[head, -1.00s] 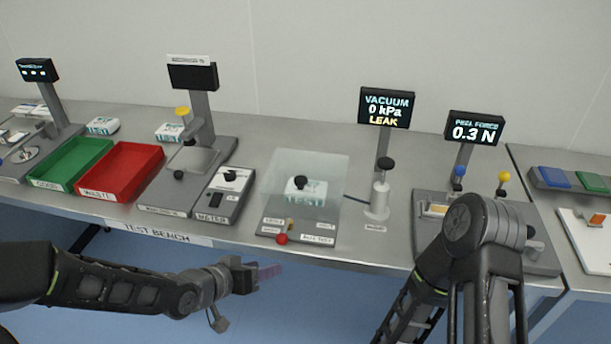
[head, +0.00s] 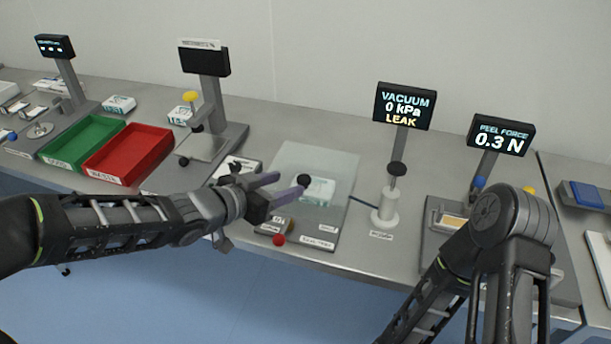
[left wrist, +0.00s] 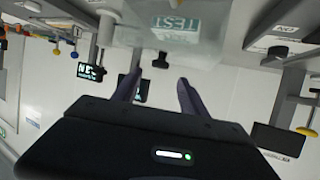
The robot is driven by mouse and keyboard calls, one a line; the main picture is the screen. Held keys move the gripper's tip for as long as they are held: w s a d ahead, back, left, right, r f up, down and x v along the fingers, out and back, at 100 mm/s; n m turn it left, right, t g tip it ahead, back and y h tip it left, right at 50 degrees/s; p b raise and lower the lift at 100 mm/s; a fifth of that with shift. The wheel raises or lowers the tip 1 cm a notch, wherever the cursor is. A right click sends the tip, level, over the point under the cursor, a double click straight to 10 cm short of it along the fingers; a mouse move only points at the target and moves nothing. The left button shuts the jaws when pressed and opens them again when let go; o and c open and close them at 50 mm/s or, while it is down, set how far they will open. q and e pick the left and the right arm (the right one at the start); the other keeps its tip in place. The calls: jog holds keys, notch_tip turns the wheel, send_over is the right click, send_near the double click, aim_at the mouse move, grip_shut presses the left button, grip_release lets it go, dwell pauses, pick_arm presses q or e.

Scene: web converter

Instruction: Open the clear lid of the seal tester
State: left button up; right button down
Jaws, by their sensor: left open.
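The seal tester's clear lid (head: 335,168) lies down over its base in the head view, with a white TEST pack (head: 322,190) showing through it. A black knob (head: 304,180) stands on the lid; it also shows in the left wrist view (left wrist: 160,61), beyond my fingers. My left gripper (head: 288,185) is open, its two purple fingers pointing at the knob from the left. In the left wrist view the knob lines up with the gap between the fingertips (left wrist: 160,78). The fingers partly cover the tester's left side. My right gripper is out of view.
A red knob (head: 279,239) sits at the tester's front edge. The VACUUM display (head: 404,106) reads 0 kPa LEAK, with a white cylinder (head: 386,207) below it. A red tray (head: 130,155) and a green tray (head: 82,143) stand left. My right arm covers part of the peel tester.

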aim_at(303, 178)
pick_arm(q)
jog(key=b+x, duration=0.3)
jog(key=x, duration=0.4)
jog(key=shift+f, duration=0.15)
jog(key=shift+w+d+f, duration=0.1)
jog(key=shift+w+d, duration=0.15)
jog(key=shift+w, duration=0.1)
jog(key=shift+c, duration=0.3)
grip_shut()
dwell(0.7)
